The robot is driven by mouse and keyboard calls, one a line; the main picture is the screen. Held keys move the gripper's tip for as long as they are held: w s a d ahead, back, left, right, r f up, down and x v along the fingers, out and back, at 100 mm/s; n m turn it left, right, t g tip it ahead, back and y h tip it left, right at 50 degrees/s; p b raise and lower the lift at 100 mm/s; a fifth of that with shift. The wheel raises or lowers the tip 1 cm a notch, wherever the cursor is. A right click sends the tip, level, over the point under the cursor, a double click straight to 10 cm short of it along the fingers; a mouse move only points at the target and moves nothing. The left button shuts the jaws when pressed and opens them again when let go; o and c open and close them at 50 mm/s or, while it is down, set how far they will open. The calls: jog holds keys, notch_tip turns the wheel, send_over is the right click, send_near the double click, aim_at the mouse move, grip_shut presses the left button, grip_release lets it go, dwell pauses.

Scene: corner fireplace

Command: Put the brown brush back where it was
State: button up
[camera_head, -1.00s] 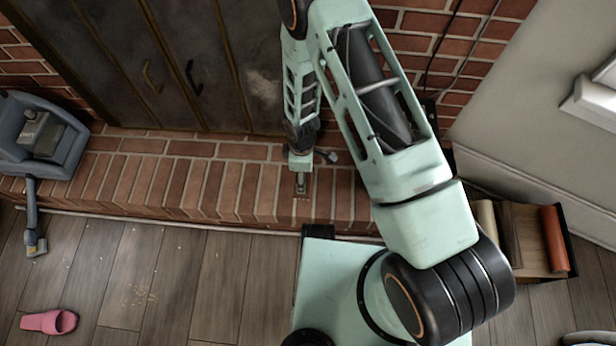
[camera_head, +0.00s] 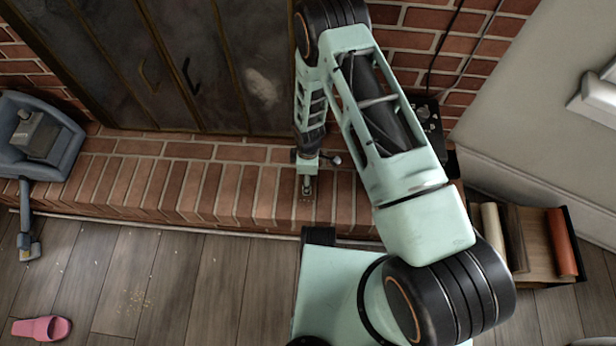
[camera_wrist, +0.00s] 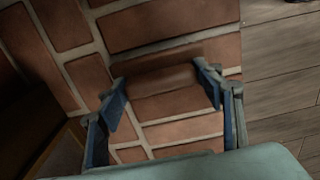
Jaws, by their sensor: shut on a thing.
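My gripper (camera_head: 307,190) points down at the brick hearth ledge (camera_head: 228,190) in the head view, low over its front part. In the wrist view, my gripper (camera_wrist: 164,92) has its two blue-grey fingers apart, with a smooth reddish-brown block between their tips. This block appears to be the brown brush (camera_wrist: 162,80), held across the fingers close to the bricks. Its colour is near that of the bricks, so its edges are hard to make out. Whether it touches the ledge I cannot tell. In the head view the brush is too small or hidden to make out.
Dark metal fireplace doors (camera_head: 165,65) stand behind the ledge. A blue-grey vacuum-like appliance (camera_head: 38,138) is at the left. A pink slipper (camera_head: 41,328) lies on the wooden floor. A box with rolls (camera_head: 535,250) stands at right. The ledge left of my gripper is clear.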

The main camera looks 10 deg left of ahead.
jog(key=shift+f, duration=0.25)
jog(key=o, duration=1.1)
jog(key=shift+r, duration=0.15)
jog(key=shift+r, duration=0.1)
notch_tip(320, 180, up, 12)
jog(key=p, duration=0.3)
jog(key=shift+p, duration=0.35)
